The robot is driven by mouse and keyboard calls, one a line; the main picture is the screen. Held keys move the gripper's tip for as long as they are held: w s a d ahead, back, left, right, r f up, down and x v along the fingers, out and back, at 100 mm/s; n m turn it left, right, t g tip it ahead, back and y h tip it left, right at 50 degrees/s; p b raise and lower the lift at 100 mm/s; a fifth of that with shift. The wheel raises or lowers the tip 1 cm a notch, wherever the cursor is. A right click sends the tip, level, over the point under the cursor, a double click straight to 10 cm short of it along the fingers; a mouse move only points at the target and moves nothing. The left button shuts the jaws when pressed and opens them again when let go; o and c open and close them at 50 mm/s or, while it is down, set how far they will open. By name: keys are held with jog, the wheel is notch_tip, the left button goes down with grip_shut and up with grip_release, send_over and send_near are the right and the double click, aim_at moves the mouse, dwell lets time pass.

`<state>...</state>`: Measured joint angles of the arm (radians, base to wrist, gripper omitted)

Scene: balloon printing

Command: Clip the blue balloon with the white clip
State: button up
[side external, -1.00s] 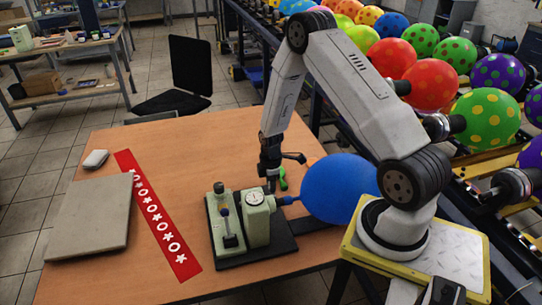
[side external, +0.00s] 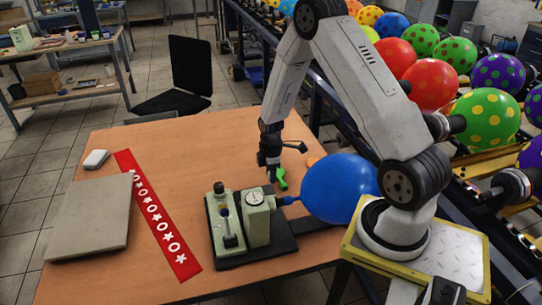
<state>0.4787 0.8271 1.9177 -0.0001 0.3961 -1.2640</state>
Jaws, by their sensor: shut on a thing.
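The blue balloon (side external: 340,188) is inflated. Its neck (side external: 290,200) points left to the green device with a dial (side external: 257,216) on a black base. My gripper (side external: 271,179) is above the table, just behind the device and left of the balloon. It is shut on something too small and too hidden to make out. I cannot pick out the white clip. A green piece (side external: 281,181) shows right beside the fingertips, and I cannot tell whether they touch it.
A red strip with white shapes (side external: 157,213), a grey slab (side external: 92,218) and a small white block (side external: 95,159) lie on the table (side external: 200,150) at left.

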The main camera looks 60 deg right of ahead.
jog(key=shift+r, duration=1.1)
jog(key=shift+a+r, duration=0.1)
jog(key=shift+a+r, duration=0.1)
jog(key=shift+r, duration=0.1)
jog(key=s+a+r+g+y, duration=0.1)
jog(key=s+a+r+g, duration=0.2)
jog(key=r, duration=0.8)
jog(key=s+a, duration=0.2)
jog(key=a, duration=0.1)
jog(key=shift+s+r+g, duration=0.25)
jog(key=shift+s+g, duration=0.05)
jog(key=shift+s, duration=0.1)
jog(key=shift+s+f, duration=0.1)
jog(key=shift+f, duration=0.15)
jog(key=s+x, duration=0.1)
jog(key=x, duration=0.7)
jog(key=shift+d+f, duration=0.2)
jog(key=shift+d, duration=0.1)
